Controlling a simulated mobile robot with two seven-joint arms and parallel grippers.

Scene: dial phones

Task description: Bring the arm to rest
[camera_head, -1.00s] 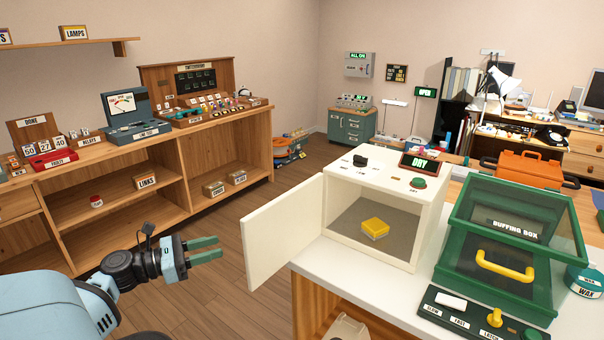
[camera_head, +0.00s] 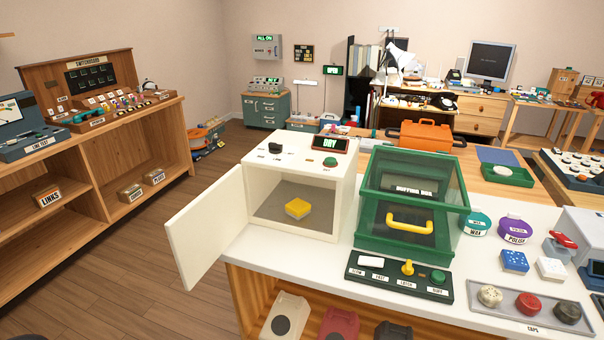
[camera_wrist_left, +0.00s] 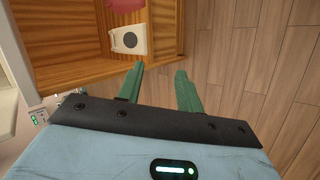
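My left gripper (camera_wrist_left: 159,88) shows in the left wrist view with its two green fingers apart and nothing between them. It points at the wooden floor beside the bench's open shelf. It is out of the head view, and my right gripper is in neither view. In the head view, a white drying box (camera_head: 348,190) stands on the white bench top with its door (camera_head: 206,230) swung open. A yellow block (camera_head: 298,208) sits inside it.
A green buffing box (camera_head: 368,235) with a yellow handle stands right of the drying box. A tray of caps (camera_head: 508,301) lies at the bench's right front. A wooden shelf unit (camera_head: 150,150) is at the left. The floor (camera_head: 180,262) between is clear.

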